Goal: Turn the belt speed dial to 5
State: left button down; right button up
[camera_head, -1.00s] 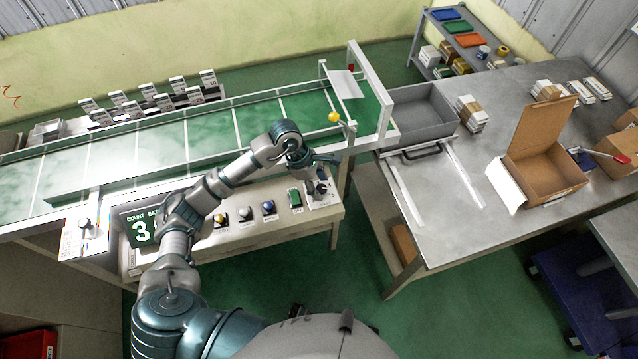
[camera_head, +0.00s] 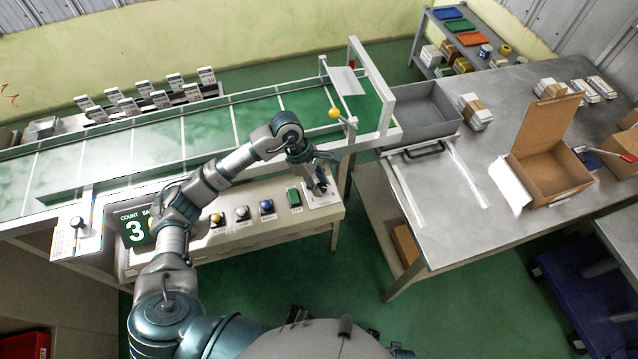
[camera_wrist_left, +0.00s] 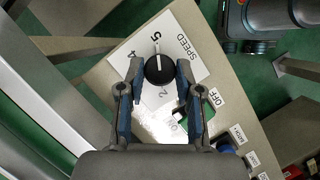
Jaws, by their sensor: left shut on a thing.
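The belt speed dial (camera_wrist_left: 159,70) is a round black knob with a white pointer line, on a white plate (camera_wrist_left: 186,62) marked SPEED. In the left wrist view its line points up the picture, toward the printed 5. The numbers 4 and 2 also show; other marks are hidden by the knob and fingers. My left gripper (camera_wrist_left: 157,82) is shut on the dial, with one finger on each side. In the head view the left gripper (camera_head: 319,174) is at the right end of the control panel and partly covers the dial. My right gripper is not in view.
The sloping panel (camera_head: 247,238) carries a green switch (camera_head: 294,197), several round buttons and a green display (camera_head: 136,231) reading 3. The conveyor belt (camera_head: 210,130) runs behind it. A grey table (camera_head: 440,235) with an open carton (camera_head: 545,170) stands at the right.

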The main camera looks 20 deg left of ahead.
pick_arm(q)
jog(key=c, duration=0.8)
grip_release()
jog(key=shift+w, duration=0.1)
jog(key=shift+o, duration=0.2)
jog(key=v, duration=1.2)
